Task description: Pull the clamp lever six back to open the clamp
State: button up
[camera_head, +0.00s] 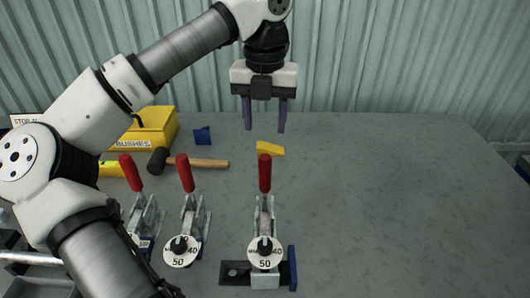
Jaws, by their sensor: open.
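Three toggle clamps with upright red lever handles stand on the grey table. One red lever (265,174) stands alone near the middle, on a clamp (265,220) with a white dial reading 40 and 50 in front. A second red lever (185,173) and a third red lever (130,172) stand to its left. No number six is readable, so I cannot tell which lever is six. My gripper (265,128) is open and empty, pointing down, above and behind the middle lever. Its two purple fingers are apart and appear clear of the lever.
A hammer (198,163), a yellow box labelled BUSHES (155,130), a blue piece (203,135) and a yellow piece (270,149) lie behind the clamps. The table's right side (400,200) is clear. A corrugated wall (400,60) stands behind.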

aim_at(265, 170)
jog(key=shift+w+f, duration=0.1)
notch_tip(265, 170, down, 13)
jog(key=p, duration=0.3)
jog(key=shift+f, duration=0.2)
grip_shut()
